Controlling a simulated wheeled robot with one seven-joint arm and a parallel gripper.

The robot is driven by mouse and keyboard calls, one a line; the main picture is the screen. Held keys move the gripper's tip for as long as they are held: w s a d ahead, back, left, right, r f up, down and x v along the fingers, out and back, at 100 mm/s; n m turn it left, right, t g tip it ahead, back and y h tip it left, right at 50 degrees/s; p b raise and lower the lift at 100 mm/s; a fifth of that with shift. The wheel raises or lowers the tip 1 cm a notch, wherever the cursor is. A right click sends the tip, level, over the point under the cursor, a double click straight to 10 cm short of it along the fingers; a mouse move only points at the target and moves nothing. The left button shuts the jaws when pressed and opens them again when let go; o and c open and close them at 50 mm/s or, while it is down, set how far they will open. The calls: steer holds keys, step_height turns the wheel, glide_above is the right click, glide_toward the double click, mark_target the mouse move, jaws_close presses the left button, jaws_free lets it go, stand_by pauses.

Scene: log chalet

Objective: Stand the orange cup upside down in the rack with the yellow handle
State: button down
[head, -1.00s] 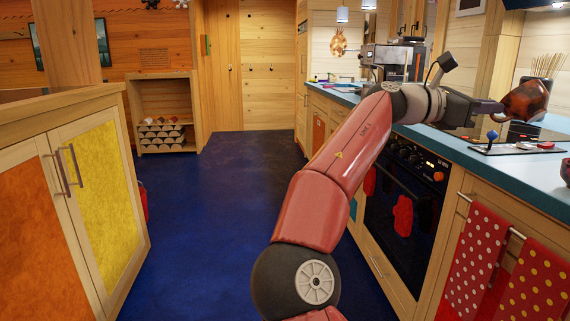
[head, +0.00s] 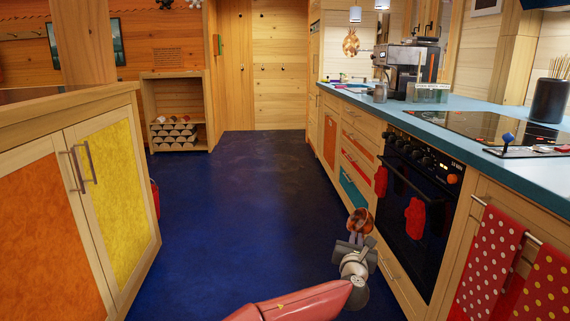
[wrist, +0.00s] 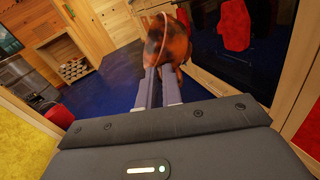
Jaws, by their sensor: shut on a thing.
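My gripper (head: 356,238) is shut on the orange cup (head: 361,220), a mottled orange-brown cup. I hold it in front of the lower cabinets, below counter height, over the floor side. In the wrist view the cup (wrist: 168,38) sits at the tips of the two fingers (wrist: 162,75), which close on its near edge. I cannot tell which way its mouth faces. A small clear, greenish rack-like thing (head: 430,93) stands on the counter by the coffee machine. I cannot make out a yellow handle on it.
The blue counter (head: 470,128) runs along the right, with a hob, a blue-knobbed tray (head: 510,148) and a dark utensil pot (head: 550,100). The oven (head: 415,205) with red mitts is beside my gripper. Cabinets (head: 100,200) stand left. The blue floor between is clear.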

steer(key=s+a+f+n+y, duration=0.3)
steer(key=s+a+f+y, duration=0.1)
steer(key=s+a+f, duration=0.1)
steer(key=shift+s+f+t+y, duration=0.15)
steer(key=shift+f+t+y, duration=0.1)
steer(key=shift+t+y, duration=0.05)
